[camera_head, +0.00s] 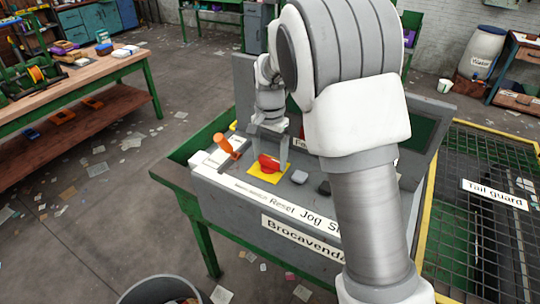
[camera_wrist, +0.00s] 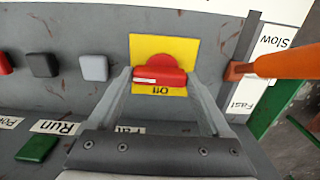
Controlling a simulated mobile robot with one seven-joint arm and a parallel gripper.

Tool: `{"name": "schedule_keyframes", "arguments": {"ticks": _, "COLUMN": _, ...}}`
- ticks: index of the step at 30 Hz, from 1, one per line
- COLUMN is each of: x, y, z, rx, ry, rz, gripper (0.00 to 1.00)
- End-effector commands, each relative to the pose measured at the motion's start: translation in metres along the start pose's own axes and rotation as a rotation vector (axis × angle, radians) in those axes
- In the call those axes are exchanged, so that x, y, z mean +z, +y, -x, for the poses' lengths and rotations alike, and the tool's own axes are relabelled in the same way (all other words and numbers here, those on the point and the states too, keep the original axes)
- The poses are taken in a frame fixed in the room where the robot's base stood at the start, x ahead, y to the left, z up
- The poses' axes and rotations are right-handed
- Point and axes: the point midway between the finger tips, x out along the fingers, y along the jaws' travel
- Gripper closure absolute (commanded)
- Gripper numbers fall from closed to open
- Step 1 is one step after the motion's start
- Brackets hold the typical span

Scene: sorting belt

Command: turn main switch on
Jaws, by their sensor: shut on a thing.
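The main switch is a red rotary knob (camera_head: 268,162) on a yellow plate (camera_head: 259,179), on the sloped top of the grey control panel. In the wrist view the red knob (camera_wrist: 160,75) lies with its grip bar across the picture, a white mark at the bar's left end. The word "Off" shows upside down on the plate (camera_wrist: 184,50), just below the bar. My gripper (camera_wrist: 160,78) has one finger at each end of the bar and is shut on it. In the head view my gripper (camera_head: 269,160) reaches down over the knob.
An orange lever (camera_head: 227,146) with Slow and Fast labels stands close beside the switch. Grey (camera_wrist: 94,68), black (camera_wrist: 41,65) and green (camera_wrist: 38,148) buttons lie on the panel's other side. A mesh-covered tail guard (camera_head: 494,194) is at the right.

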Motion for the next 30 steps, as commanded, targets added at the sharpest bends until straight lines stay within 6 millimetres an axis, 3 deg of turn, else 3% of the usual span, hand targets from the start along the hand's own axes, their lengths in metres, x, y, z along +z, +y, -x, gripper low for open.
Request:
{"name": "schedule_keyframes", "arguments": {"ticks": 7, "x": -0.001, "y": -0.001, "z": 0.002, "rx": -0.004, "ry": 0.003, "rz": -0.004, "gripper": 0.73}}
{"name": "schedule_keyframes", "arguments": {"ticks": 8, "x": -0.001, "y": 0.000, "z": 0.002, "rx": -0.004, "ry": 0.003, "rz": -0.004, "gripper": 0.12}}
{"name": "schedule_keyframes", "arguments": {"ticks": 10, "x": -0.001, "y": 0.000, "z": 0.001, "rx": -0.003, "ry": 0.002, "rz": -0.004, "gripper": 0.00}}
{"name": "schedule_keyframes", "arguments": {"ticks": 20, "x": -0.001, "y": -0.001, "z": 0.005, "rx": -0.003, "ry": 0.002, "rz": -0.002, "gripper": 0.00}}
{"name": "schedule_keyframes", "arguments": {"ticks": 25, "x": -0.001, "y": -0.001, "z": 0.031, "rx": -0.006, "ry": 0.003, "rz": -0.002, "gripper": 0.00}}
{"name": "schedule_keyframes", "arguments": {"ticks": 30, "x": -0.001, "y": -0.001, "z": 0.073, "rx": -0.007, "ry": 0.005, "rz": -0.002, "gripper": 0.00}}
